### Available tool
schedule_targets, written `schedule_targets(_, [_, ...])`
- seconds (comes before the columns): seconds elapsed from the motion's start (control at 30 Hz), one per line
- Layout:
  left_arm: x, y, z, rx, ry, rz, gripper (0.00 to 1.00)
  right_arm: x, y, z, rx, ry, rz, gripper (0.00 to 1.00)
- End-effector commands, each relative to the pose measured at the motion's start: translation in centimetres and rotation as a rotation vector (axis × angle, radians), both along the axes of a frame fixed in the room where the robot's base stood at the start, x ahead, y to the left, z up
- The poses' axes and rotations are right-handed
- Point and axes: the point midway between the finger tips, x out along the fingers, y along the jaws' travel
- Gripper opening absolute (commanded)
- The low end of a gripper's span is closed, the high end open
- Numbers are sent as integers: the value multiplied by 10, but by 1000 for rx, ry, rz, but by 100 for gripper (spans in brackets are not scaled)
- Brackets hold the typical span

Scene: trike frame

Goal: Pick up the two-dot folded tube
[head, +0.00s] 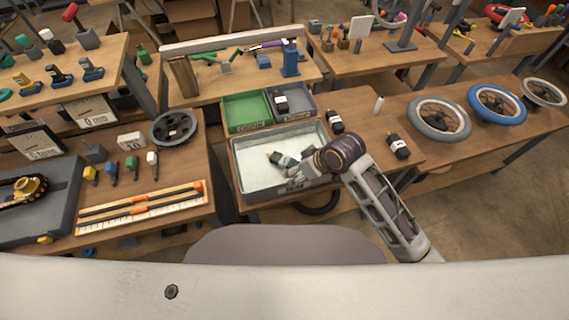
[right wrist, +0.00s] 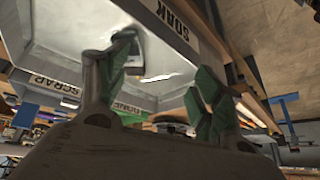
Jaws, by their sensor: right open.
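My right gripper (head: 287,163) is low over the white-floored soak tray (head: 243,181), coming in from the right. In the right wrist view its two green-padded fingers (right wrist: 165,85) are spread apart, with nothing clearly held between them. A small dark tube-like thing with a yellowish tip (head: 275,157) lies in the tray right by the fingertips, partly hidden by them. A dark and pale piece (right wrist: 135,50) shows behind the left finger in the right wrist view. Dots and a fold are too small to make out. My left gripper is not in view.
Behind the tray are a green bin (head: 246,108) and a grey bin (head: 298,97) holding a small dark-and-white item. Dark containers with pale labels (head: 335,121) (head: 398,147) stand to the right. The tray's raised rim surrounds the gripper. The tray's left floor is clear.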

Motion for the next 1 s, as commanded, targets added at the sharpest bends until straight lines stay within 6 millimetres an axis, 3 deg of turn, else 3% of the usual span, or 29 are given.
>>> schedule_targets(0.47, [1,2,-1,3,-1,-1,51,31,25,12,-35,-17,187,67])
schedule_targets(1.0, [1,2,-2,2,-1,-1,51,71,13,22,-115,1,307,67])
